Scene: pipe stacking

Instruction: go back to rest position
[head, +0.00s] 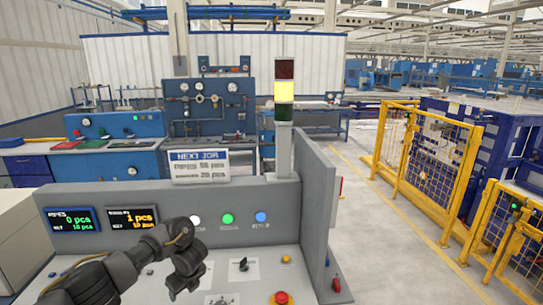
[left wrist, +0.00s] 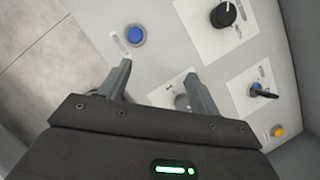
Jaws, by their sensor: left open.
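My left arm comes in from the lower left of the head view, and my left gripper (head: 184,283) hangs over the grey control console (head: 262,200), its fingers small and dark there. In the left wrist view the left gripper (left wrist: 160,82) has its two fingers apart with nothing held between them. Below the fingers is the console's pale panel, with a blue button (left wrist: 135,35), a black knob (left wrist: 222,14), a switch with a blue base (left wrist: 264,90) and a yellow button (left wrist: 278,131). Whether a fingertip touches the panel I cannot tell. My right gripper does not show.
The console carries two displays (head: 102,219), a red button (head: 282,298) and a signal tower (head: 284,92) lit yellow. A grey side wall (head: 316,205) bounds it on the right. Yellow fencing (head: 432,160) stands beyond a clear floor aisle.

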